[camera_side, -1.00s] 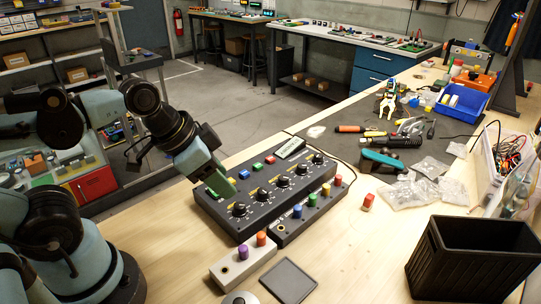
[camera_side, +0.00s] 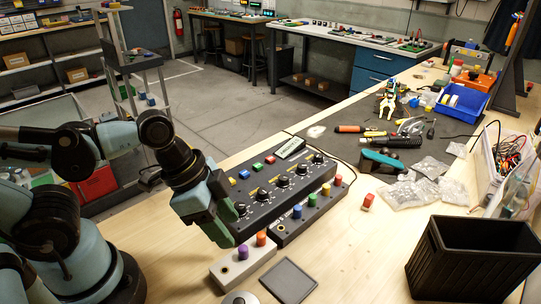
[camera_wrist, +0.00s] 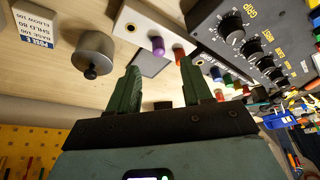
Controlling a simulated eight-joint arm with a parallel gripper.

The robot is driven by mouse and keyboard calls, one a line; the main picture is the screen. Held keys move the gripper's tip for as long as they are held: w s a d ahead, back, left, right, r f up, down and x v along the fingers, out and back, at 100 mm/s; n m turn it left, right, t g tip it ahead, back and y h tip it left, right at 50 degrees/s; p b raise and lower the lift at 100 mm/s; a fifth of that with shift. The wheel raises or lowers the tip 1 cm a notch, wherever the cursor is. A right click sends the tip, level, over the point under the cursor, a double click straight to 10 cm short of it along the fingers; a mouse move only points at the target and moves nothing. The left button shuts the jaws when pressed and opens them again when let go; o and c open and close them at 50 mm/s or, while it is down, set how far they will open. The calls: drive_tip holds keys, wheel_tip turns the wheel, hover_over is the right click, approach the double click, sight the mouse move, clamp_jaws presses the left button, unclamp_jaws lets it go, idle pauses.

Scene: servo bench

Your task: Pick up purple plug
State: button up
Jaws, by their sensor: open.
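The purple plug (camera_side: 243,252) stands upright in a light grey block (camera_side: 226,272), beside an orange plug (camera_side: 261,238) in the same block. In the wrist view the purple plug (camera_wrist: 158,46) shows between and beyond the fingertips, with the orange plug (camera_wrist: 179,55) to its right. My gripper (camera_side: 228,240) points down, just left of and above the purple plug in the side view. Its green fingers (camera_wrist: 161,66) are apart with nothing between them. It does not touch the plug as far as I can tell.
A black control box (camera_side: 268,190) with knobs stands right behind the block. A lower strip (camera_side: 308,213) with colored plugs lies along it. A dark square pad (camera_side: 288,281) and a round grey knobbed weight (camera_wrist: 94,55) are near. A black bin (camera_side: 470,262) stands at right.

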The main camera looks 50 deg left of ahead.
sight(242, 248)
drive_tip(key=shift+x, duration=3.1)
drive_tip(key=shift+s, duration=0.1)
clamp_jaws()
